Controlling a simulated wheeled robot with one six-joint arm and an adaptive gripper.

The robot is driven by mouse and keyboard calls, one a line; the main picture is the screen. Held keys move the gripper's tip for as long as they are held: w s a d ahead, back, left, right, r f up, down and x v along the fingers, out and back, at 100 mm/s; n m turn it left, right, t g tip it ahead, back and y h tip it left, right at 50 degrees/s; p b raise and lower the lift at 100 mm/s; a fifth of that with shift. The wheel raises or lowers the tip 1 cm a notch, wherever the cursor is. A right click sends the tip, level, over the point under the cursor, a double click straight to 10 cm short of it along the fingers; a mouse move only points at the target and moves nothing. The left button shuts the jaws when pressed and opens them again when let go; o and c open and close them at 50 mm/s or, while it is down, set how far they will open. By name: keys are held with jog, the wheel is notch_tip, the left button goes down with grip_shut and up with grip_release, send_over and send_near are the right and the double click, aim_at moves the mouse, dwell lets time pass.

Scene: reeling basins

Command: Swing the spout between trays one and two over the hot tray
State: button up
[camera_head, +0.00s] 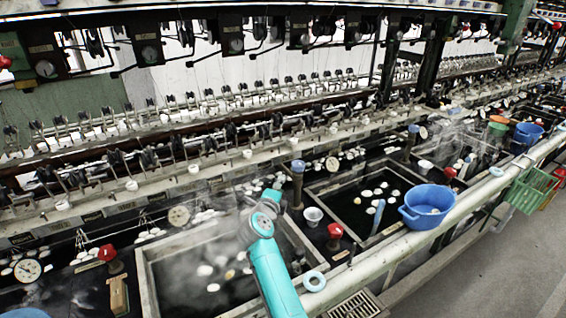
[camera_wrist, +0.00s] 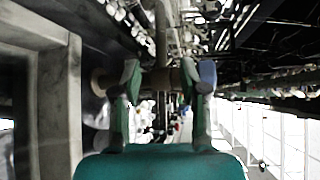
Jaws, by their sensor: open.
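A spout post (camera_head: 297,183) with a blue top stands between the left tray (camera_head: 148,283) and the middle tray (camera_head: 318,188). Steam hangs over the left tray, which holds pale cocoons in dark water. My gripper (camera_head: 276,196) is at the far right part of the left tray, just left of the post. In the wrist view my gripper (camera_wrist: 164,78) is open, one green finger on each side. A brownish pipe (camera_wrist: 165,79), seemingly this spout, runs sideways behind the fingers with a blue end at right. I cannot tell whether they touch it.
A red knob (camera_head: 335,231) and a white cup (camera_head: 313,215) stand between the trays. A blue basin (camera_head: 427,207) sits near the front rail (camera_head: 385,253). Reeling gear (camera_head: 190,160) lines the back.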

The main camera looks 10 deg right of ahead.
aim_at(287, 169)
jog(key=x, duration=1.1)
jog(key=shift+w, duration=0.3)
grip_shut()
